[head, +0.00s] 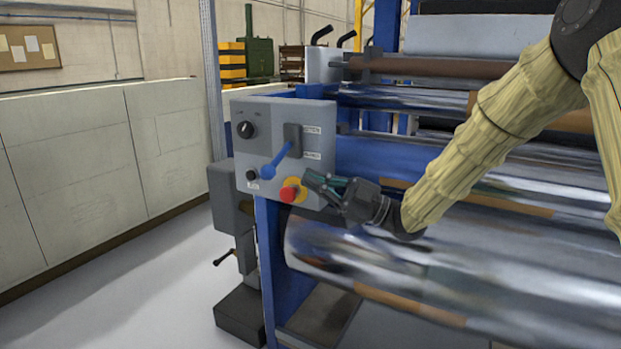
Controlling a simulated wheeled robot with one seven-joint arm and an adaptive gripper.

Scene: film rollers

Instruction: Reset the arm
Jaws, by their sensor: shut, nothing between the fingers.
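My arm (485,130), in a yellowish fabric sleeve, reaches in from the upper right across the film rollers. My gripper (308,182) is at its end, dark with greenish parts, and points left at the grey control panel (262,112). The gripper is shut and holds nothing. Its tips are close to the right of the red emergency button (287,195) on its yellow ring; I cannot tell if they touch. The blue lever (279,160) slants from upper right to lower left, above the gripper. A black rotary knob (246,129) is at the panel's upper left.
Large shiny rollers (450,270) fill the right side, below and behind my arm. A blue frame (272,270) supports the panel. Open floor (130,300) lies to the left, bounded by a pale wall (70,160).

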